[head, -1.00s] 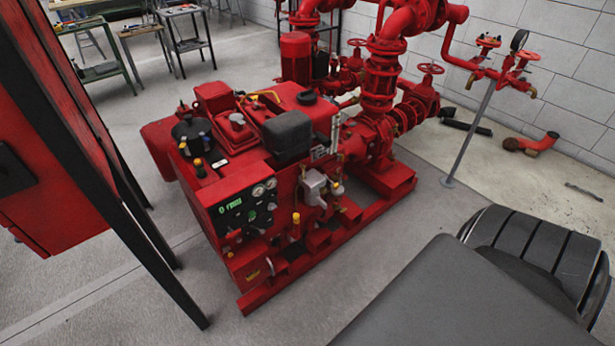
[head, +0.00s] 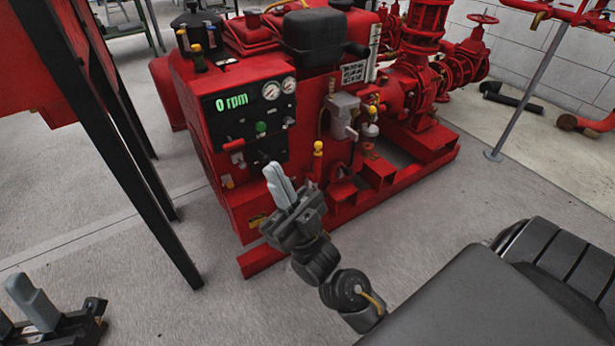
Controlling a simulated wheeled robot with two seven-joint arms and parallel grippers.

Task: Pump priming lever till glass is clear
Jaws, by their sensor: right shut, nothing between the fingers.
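The red pumpset (head: 245,190) stands ahead, its control panel showing "0 rpm". On its side, right of the panel, is a grey filter-like housing (head: 343,112). Next to it is a small pale cup (head: 370,131), perhaps the glass, with a yellow-brass part (head: 374,109) above it. A yellow-knobbed upright (head: 318,148) stands lower left of these. I cannot tell which part is the priming lever, nor whether the glass is clear. My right gripper (head: 274,175) is shut and empty, in front of the panel's lower right. My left gripper (head: 34,298) is partly in view at bottom left.
A red cabinet on black legs (head: 130,170) stands close at left. The pumpset's red base rail (head: 400,190) runs along the floor. A grey pole (head: 530,80) and red pipework are at right. Bare floor (head: 200,310) lies in front.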

